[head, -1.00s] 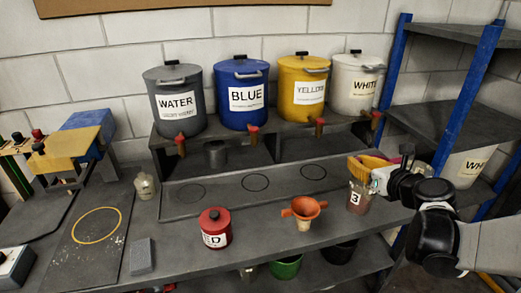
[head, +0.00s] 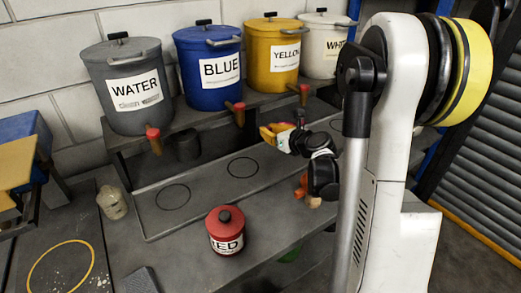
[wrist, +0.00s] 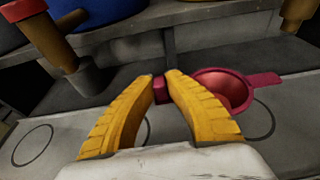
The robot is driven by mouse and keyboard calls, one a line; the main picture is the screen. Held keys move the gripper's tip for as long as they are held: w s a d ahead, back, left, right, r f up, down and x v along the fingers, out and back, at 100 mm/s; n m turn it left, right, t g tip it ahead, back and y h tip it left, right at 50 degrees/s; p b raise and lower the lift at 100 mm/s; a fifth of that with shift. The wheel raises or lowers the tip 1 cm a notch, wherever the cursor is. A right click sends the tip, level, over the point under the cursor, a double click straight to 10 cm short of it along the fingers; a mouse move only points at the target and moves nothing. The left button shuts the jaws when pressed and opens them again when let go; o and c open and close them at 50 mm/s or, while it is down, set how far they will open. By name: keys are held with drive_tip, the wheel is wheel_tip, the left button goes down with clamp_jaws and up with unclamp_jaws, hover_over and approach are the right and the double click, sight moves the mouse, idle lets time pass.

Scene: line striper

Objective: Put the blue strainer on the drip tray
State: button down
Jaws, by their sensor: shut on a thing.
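A crimson strainer (wrist: 222,88) with a flat tab shows in the wrist view; no blue-coloured strainer is in view. My gripper (wrist: 161,88) has its yellow fingers shut on the strainer's handle, and the bowl sticks out to the right. In the head view my gripper (head: 271,133) is over the back right part of the drip tray, and the strainer cannot be made out there. The drip tray (head: 208,184) is a long grey tray with ring marks below the taps; it also shows in the wrist view (wrist: 66,122). The strainer appears above it; whether it touches is unclear.
Water (head: 127,88), blue (head: 208,68), yellow (head: 273,54) and white (head: 322,48) pots stand on a raised shelf with taps jutting forward. A dark cup (head: 187,147) stands under the shelf. A red pot (head: 226,230) and partly hidden orange funnel (head: 301,187) stand in front.

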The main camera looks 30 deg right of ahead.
drive_tip(key=shift+w+a+f+b, duration=0.2)
drive_tip(key=shift+a+f+b, duration=0.2)
drive_tip(key=shift+f, duration=0.5)
drive_tip(key=shift+w+a+f+b, duration=0.3)
drive_tip(key=shift+f+b, duration=0.2)
drive_tip(key=shift+f, duration=0.4)
drive_tip(key=shift+w+a+f+b, duration=0.15)
drive_tip(key=shift+a+f+b, duration=0.3)
drive_tip(key=shift+f, duration=0.45)
drive_tip(key=shift+f, duration=0.1)
drive_tip(key=shift+f, duration=0.15)
drive_tip(key=c, duration=1.5)
unclamp_jaws()
